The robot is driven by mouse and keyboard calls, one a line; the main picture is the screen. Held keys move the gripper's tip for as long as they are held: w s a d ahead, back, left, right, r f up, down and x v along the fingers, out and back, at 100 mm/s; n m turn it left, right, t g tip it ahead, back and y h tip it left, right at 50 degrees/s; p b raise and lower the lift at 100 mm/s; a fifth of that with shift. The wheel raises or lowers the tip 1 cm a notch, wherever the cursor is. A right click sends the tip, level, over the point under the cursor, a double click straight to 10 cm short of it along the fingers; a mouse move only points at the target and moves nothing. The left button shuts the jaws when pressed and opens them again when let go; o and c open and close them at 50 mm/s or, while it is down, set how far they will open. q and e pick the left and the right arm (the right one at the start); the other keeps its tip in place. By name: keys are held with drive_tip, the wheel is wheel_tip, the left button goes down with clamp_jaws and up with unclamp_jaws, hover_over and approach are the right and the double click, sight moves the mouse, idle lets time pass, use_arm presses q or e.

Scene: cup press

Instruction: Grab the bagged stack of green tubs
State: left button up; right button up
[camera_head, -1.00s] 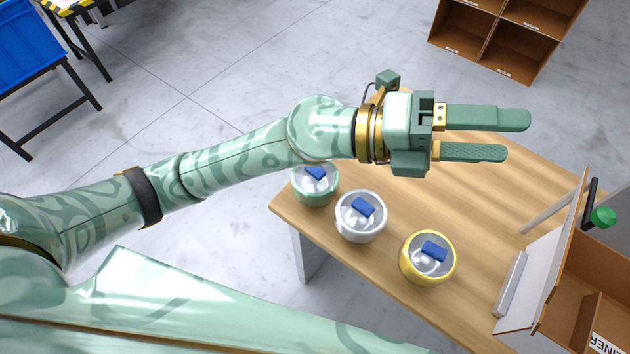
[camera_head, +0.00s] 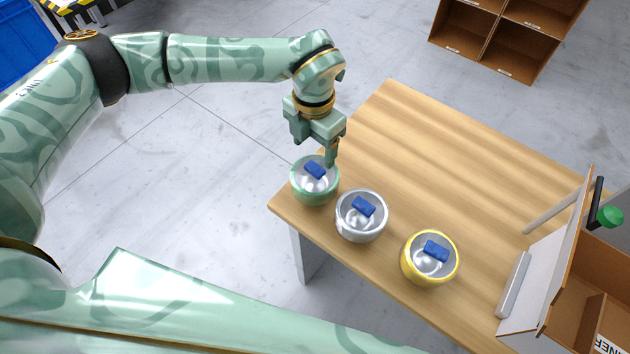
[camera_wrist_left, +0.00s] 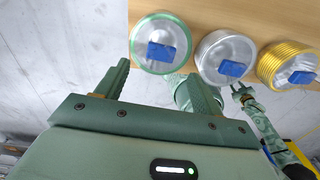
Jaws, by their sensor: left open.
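The bagged stack of green tubs (camera_head: 315,192) stands upright at the table's left corner, with clear wrapping and a blue tag on top. My left gripper (camera_head: 331,161) points down at its far right rim, apparently above it; contact cannot be told. In the left wrist view the green stack (camera_wrist_left: 146,62) lies ahead of the gap between my spread fingers (camera_wrist_left: 160,82). The left gripper is open and holds nothing. A small gripper on a green arm, seemingly my right one (camera_wrist_left: 241,90), shows in the wrist view; its jaws are too small to read.
A white stack (camera_head: 347,231) stands close right of the green one, and a yellow stack (camera_head: 421,272) farther right, both blue-tagged. The wooden table (camera_head: 430,150) is clear behind them. A white-walled carton (camera_head: 545,270) is at right, brown shelves (camera_head: 490,45) behind.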

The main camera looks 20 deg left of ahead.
sight(315, 164)
use_arm(q)
wheel_tip(315, 164, down, 7)
drive_tip(key=shift+w+d+r+b, duration=0.1)
drive_tip(key=shift+b, duration=0.45)
drive_tip(key=c, duration=1.3)
